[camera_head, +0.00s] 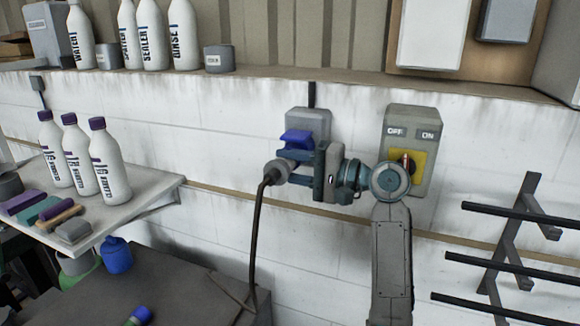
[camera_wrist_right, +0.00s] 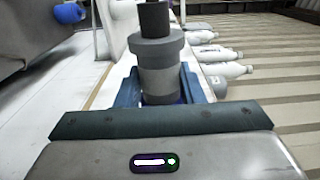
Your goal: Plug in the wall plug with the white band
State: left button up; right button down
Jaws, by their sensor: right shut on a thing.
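My right gripper (camera_head: 291,166) is shut on a grey plug (camera_head: 277,173), just in front of and below a wall socket box (camera_head: 309,122) with a blue lid (camera_head: 298,138). A dark cable hangs down from the plug. In the right wrist view the plug (camera_wrist_right: 158,67) stands between the two blue-grey fingers, with a darker grey collar and a paler lower body. I cannot tell whether that paler part is a white band. The plug's front end is hidden, so whether it touches the socket cannot be told. My left gripper is not in view.
An OFF/ON switch box (camera_head: 411,148) with a yellow plate is on the wall right of the socket. A black rack (camera_head: 505,250) stands at the right. Several bottles stand on the left shelf (camera_head: 150,190) and the upper ledge (camera_head: 270,85). A dark bench is below.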

pick_arm(q)
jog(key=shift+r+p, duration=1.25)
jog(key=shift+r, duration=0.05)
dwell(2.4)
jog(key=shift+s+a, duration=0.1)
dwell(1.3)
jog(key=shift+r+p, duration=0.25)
jog(key=shift+p, duration=0.05)
dwell(0.7)
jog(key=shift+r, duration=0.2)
